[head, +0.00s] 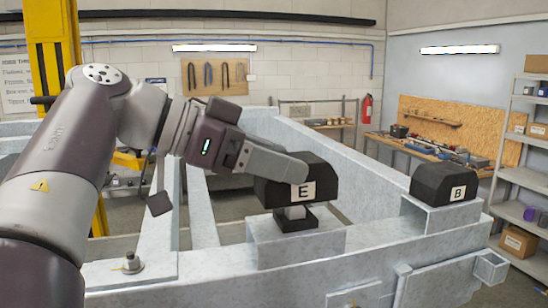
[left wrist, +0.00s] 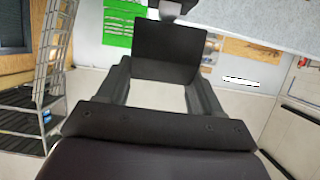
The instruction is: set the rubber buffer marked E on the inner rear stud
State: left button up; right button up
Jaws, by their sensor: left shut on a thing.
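The black rubber buffer marked E (head: 297,184) has a white label and is at the middle of the head view. My left gripper (head: 280,165) is shut on it from the left. In the left wrist view a dark block, the buffer (left wrist: 169,50), sits between the two fingers. Below the buffer a grey post and a black base (head: 296,220) show over a pale block of the frame; whether they touch the buffer is unclear. A bare upright stud (head: 131,262) with a round flange stands on the frame at front left. My right gripper is out of view.
A black buffer marked B (head: 443,184) sits on a raised block of the pale trailer frame (head: 375,255) at right. Frame beams (head: 197,215) run back at left, with open gaps between. A yellow post (head: 52,60), workbench (head: 420,148) and shelves (head: 522,180) stand behind.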

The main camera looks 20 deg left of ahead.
pick_arm(q)
jog(key=shift+f+b, duration=1)
jog(key=shift+f, duration=0.3)
jog(key=o, duration=1.7)
